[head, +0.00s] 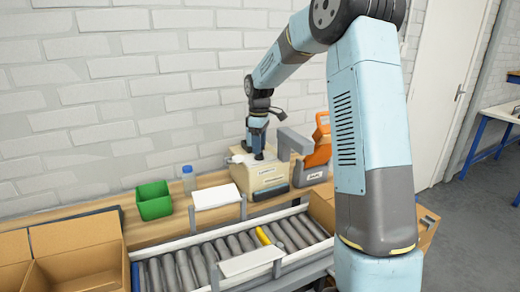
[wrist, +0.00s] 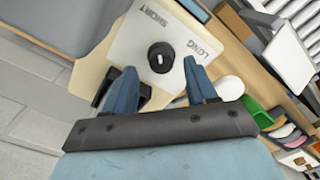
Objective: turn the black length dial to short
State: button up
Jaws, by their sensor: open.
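The black length dial (wrist: 160,57) sits on a pale panel (wrist: 127,42) of a cream machine, between the printed words SHORT and LONG. A small white mark shows on the dial; I cannot tell exactly which word it points to. My gripper (wrist: 161,82) is open and empty, one blue finger towards each side of the dial, with the tips just below it in the wrist view. I see no contact. In the head view my gripper (head: 257,153) is over the top of the cream machine (head: 262,180), and the dial is not distinguishable there.
A grey and orange device (head: 318,150) stands right beside the machine. A bottle (head: 189,181) and a green bin (head: 154,209) stand to its left on the wooden bench. A roller conveyor (head: 190,270) runs in front, with an open cardboard box (head: 78,265) at left. A brick wall is behind.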

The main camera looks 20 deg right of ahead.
notch_tip(320, 180, up, 11)
jog(key=shift+r, duration=0.2)
dwell(0.4)
jog(key=s+r+m+t, duration=0.1)
jog(key=s+r+m, duration=0.2)
jog(key=s, duration=0.7)
jog(key=s+r+m+t, duration=0.2)
jog(key=s+r+m, duration=0.15)
jog(key=s, duration=0.75)
jog(key=s+f+m+t, duration=0.1)
jog(key=s+f+m, duration=0.1)
jog(key=s, duration=0.7)
jog(key=s+f+m+t, duration=0.1)
jog(key=s+f+m, duration=0.1)
jog(key=s, duration=0.7)
jog(key=shift+s+d+f+m+t, duration=0.3)
jog(key=shift+d+f+m, duration=0.05)
jog(key=shift+f+m, duration=0.1)
